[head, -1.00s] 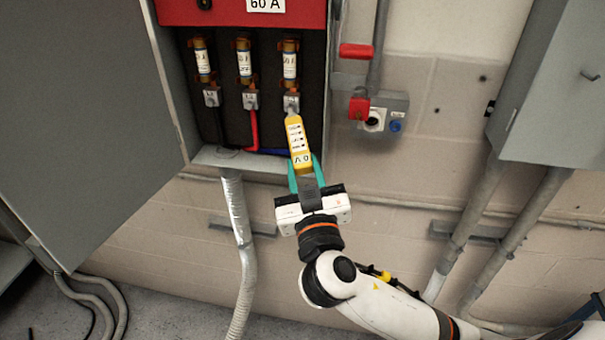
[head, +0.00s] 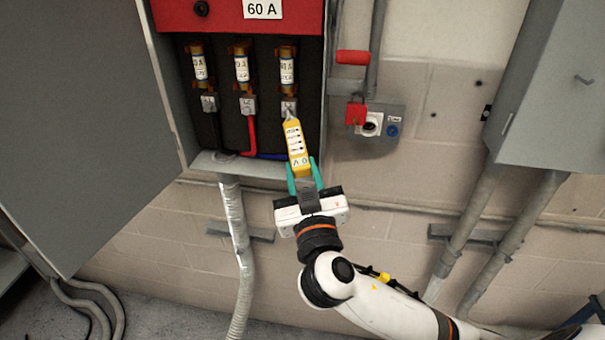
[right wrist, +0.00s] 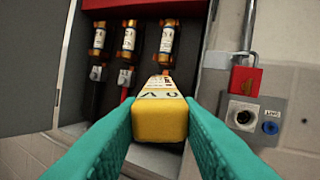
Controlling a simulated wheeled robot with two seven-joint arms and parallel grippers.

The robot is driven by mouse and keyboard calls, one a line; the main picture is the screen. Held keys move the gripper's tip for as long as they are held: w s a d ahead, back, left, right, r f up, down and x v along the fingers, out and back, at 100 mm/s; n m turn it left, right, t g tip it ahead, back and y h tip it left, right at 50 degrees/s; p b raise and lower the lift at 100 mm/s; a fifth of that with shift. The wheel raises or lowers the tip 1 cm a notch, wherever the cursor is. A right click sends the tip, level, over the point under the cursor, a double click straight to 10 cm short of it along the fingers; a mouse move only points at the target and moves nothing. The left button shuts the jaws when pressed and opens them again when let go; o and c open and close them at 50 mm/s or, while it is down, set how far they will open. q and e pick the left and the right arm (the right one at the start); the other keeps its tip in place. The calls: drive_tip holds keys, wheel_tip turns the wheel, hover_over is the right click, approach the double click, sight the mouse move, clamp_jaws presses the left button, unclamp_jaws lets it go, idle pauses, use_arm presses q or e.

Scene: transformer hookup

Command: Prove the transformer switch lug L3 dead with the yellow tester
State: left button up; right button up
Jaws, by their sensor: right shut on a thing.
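The yellow tester (head: 296,148) is held by my right gripper (head: 305,178), whose teal fingers are shut on its lower end. It points up into the open switch box, and its tip meets or nearly meets the rightmost lug (head: 289,106), which I take as L3. Contact cannot be told for sure. The tester's near end reads "0 V" in the right wrist view (right wrist: 160,112), where the right fingers (right wrist: 160,145) flank it and the tester hides the lug. The middle lug (head: 247,105) has a red cable and the left lug (head: 209,104) a black one. My left gripper is not in view.
Several fuses, such as the right one (head: 287,68), sit above the lugs. The grey door (head: 80,120) stands open at left. A red handle (head: 352,58), red padlock (head: 355,114) and socket box (head: 385,120) are right of the box. A grey cabinet (head: 555,90) hangs farther right.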

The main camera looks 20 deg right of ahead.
drive_tip(key=shift+w+d, duration=0.2)
drive_tip(key=shift+w, duration=0.15)
idle(0.3)
drive_tip(key=shift+b, duration=0.35)
idle(0.8)
drive_tip(key=shift+s+a, duration=0.25)
drive_tip(key=shift+s, duration=0.1)
drive_tip(key=s+a+b, duration=0.1)
drive_tip(key=s+a, duration=0.2)
drive_tip(key=s, duration=0.2)
drive_tip(key=shift+a+b, duration=0.2)
drive_tip(key=shift+b, duration=0.1)
idle(0.4)
